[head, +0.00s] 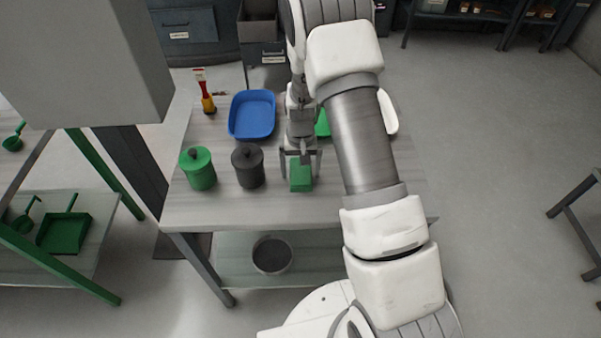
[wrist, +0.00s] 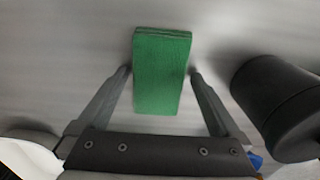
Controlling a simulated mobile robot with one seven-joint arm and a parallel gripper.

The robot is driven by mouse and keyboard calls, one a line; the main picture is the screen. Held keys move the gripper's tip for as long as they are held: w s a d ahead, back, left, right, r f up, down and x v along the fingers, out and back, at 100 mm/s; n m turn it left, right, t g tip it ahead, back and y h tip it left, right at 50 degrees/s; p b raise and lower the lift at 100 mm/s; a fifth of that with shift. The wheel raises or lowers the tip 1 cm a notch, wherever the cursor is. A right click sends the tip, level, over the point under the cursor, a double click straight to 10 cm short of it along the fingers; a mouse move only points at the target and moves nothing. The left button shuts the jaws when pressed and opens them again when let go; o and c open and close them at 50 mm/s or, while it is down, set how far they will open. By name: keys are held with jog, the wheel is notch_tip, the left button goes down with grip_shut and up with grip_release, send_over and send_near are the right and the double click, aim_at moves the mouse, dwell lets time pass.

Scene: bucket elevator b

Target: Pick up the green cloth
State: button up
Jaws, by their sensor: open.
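The green cloth (head: 301,176) is a folded rectangular block on the grey table, near the middle of its front part. In the wrist view the green cloth (wrist: 161,72) lies ahead of and between the fingers, with a gap on each side. My gripper (head: 301,158) is open above the cloth, its fingers pointing down. In the wrist view my gripper (wrist: 160,72) shows both fingertips apart on either side of the cloth. Nothing is held. Whether the fingertips reach the table cannot be told.
A black lidded canister (head: 248,167) stands close left of the cloth, and shows at right in the wrist view (wrist: 278,105). The front of the table (head: 255,209) is clear.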

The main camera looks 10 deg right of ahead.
aim_at(301, 171)
jog(key=c, duration=1.2)
jog(key=shift+r, duration=0.1)
notch_tip(301, 171, up, 10)
jog(key=shift+f, duration=0.1)
jog(key=o, duration=0.7)
jog(key=shift+c, duration=0.2)
jog(key=c, duration=0.5)
